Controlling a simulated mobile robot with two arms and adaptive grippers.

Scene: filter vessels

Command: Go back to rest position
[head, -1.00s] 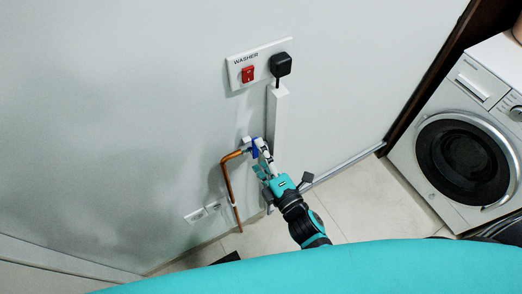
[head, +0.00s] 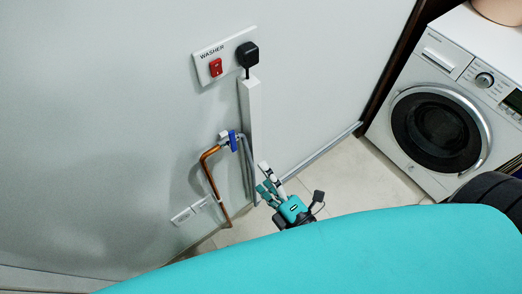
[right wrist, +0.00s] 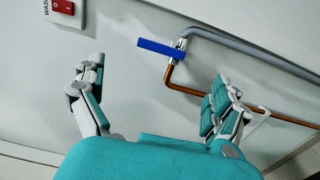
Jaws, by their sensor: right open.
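My right gripper (head: 268,178) is open and empty, below and to the right of the blue valve handle (head: 233,141) on the wall. In the right wrist view, its two fingers (right wrist: 155,95) stand wide apart, and the blue handle (right wrist: 161,50) lies beyond them, not touched. The valve sits on a copper pipe (head: 212,180) with a grey hose attached. My left gripper is not in view.
A white panel marked WASHER (head: 223,57) has a red switch (head: 215,67) and a black plug (head: 247,53). A washing machine (head: 440,110) stands at the right. Tiled floor (head: 345,180) is clear between wall and machine.

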